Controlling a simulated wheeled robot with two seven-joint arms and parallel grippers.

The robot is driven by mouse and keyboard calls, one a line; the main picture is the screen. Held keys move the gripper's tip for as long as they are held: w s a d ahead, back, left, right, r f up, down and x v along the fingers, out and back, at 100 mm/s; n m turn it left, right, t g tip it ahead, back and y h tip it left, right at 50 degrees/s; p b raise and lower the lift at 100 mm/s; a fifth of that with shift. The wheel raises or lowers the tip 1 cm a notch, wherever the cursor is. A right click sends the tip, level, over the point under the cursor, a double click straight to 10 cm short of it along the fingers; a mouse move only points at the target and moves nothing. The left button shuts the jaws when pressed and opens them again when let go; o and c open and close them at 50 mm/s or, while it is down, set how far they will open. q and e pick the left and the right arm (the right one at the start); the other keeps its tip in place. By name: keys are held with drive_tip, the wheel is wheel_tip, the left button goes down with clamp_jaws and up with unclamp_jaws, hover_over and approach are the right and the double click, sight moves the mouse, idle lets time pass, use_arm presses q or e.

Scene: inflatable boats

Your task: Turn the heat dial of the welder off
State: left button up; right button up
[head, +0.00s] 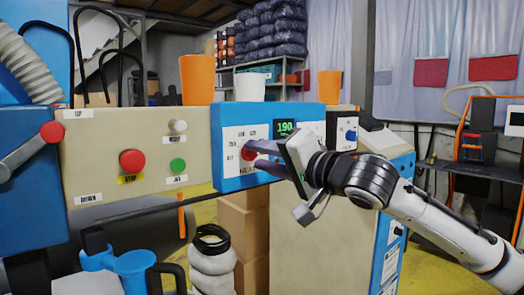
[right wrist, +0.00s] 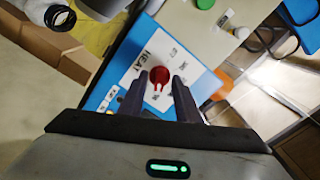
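The welder's blue-framed panel (head: 217,150) has a white plate marked HEAT and a green display (head: 285,128) reading 190. The red heat dial (head: 249,154) sits on the plate, partly covered by my right gripper in the head view. In the right wrist view the dial (right wrist: 159,74) shows between the fingertips, its narrow part pointing down the picture. My right gripper (right wrist: 161,82) is open, with one finger on each side of the dial and gaps visible. I cannot tell whether the tips reach around it. My left gripper is not in view.
Left of the blue panel is a beige panel (head: 100,160) with a red stop button (head: 132,161) and a green button (head: 178,165). Cardboard boxes (head: 243,230) are below.

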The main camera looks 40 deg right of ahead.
clamp_jaws()
